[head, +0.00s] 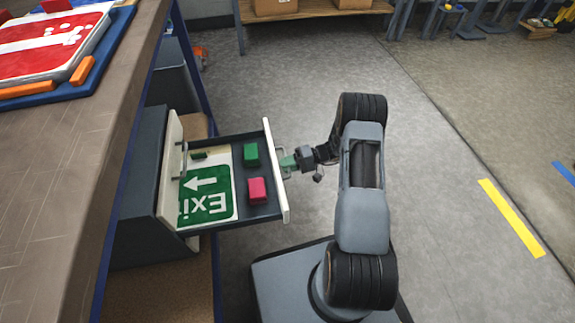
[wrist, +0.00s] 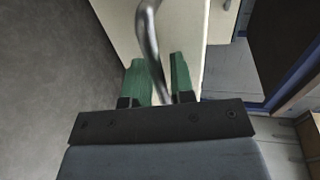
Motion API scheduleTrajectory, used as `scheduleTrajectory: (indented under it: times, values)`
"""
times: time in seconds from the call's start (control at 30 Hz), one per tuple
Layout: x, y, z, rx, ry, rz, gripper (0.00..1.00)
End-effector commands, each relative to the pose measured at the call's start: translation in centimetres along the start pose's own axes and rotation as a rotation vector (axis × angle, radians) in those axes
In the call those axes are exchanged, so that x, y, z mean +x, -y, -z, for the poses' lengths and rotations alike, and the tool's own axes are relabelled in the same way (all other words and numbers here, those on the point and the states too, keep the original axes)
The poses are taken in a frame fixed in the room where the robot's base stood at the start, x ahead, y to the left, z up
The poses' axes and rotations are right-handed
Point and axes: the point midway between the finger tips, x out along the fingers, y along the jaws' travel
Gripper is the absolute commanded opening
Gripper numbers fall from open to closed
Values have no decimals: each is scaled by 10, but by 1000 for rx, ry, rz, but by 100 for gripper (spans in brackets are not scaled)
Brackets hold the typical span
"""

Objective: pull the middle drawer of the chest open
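The grey chest (head: 137,205) stands beside the workbench, with a cream upper drawer front (head: 170,178) that appears closed. Below that front, a drawer (head: 284,185) is pulled well out; any lower drawer is hidden beneath it. Inside lie a green Exit sign (head: 207,190), a green block (head: 251,154) and a pink block (head: 257,190). My gripper (head: 287,162) is at the open drawer's front. In the wrist view its green fingers (wrist: 160,82) stand on both sides of the metal bar handle (wrist: 149,35) and appear closed on it.
The workbench top (head: 70,165) overhangs at the left, carrying a red sign (head: 45,48) on a blue board. Open grey floor (head: 450,220) lies to the right of my arm. A bench with cardboard boxes (head: 275,6) stands at the back.

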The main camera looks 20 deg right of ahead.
Motion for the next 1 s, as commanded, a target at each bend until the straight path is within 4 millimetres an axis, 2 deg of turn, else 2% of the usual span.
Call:
scheduleTrajectory:
  times: [0.03,0.13,0.47,0.57,1.0]
  values:
    - [0,0,0,1,0,0,28]
    - [0,0,0,1,1,0,37]
    - [-6,0,-1,2,0,0,37]
    - [-20,1,0,1,-3,0,37]
    - [-106,1,0,1,-2,1,37]
